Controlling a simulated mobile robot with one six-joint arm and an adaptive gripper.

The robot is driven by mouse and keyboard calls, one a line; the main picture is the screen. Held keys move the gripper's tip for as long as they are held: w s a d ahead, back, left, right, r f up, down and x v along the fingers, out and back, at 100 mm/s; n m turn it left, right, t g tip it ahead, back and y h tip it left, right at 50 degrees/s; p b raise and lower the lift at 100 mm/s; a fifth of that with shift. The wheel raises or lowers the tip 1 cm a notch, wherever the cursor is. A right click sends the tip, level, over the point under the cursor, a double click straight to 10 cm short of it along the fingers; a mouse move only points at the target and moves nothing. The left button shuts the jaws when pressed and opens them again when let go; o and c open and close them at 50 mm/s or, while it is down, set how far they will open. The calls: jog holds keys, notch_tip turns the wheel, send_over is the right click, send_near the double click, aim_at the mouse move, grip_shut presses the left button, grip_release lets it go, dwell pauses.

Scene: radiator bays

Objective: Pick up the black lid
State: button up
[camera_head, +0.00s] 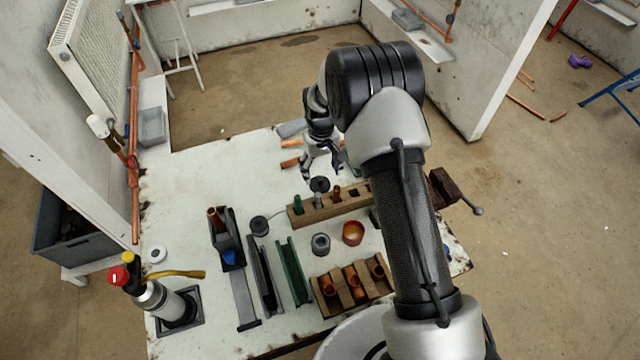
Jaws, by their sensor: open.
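A small black round piece (319,184), which looks like the black lid, shows at the back edge of the wooden rack (345,207), over a grey peg-like piece. I cannot tell whether it rests on that piece or stands behind it. My gripper (322,169) is open, pointing down just behind and above the black piece, with nothing visible between its fingers. Part of the gripper is hidden by my own wrist. A second dark, flat disc (259,225) lies left of the rack with a thin wire-like strand beside it.
In front of the rack are a grey cup (320,243), a red tin (353,233) and a wooden block with copper fittings (350,287). A torch (160,301) stands at the left front. A vise (446,188) is at the right edge. The table's back left is clear.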

aim_at(320, 179)
jog(key=f+b, duration=0.1)
jog(key=f, duration=0.4)
jog(key=shift+a+b, duration=0.2)
jog(key=shift+b, duration=0.1)
jog(key=shift+s, duration=0.1)
jog(key=c, duration=0.8)
jog(key=shift+s, duration=0.1)
jog(key=shift+c, duration=0.8)
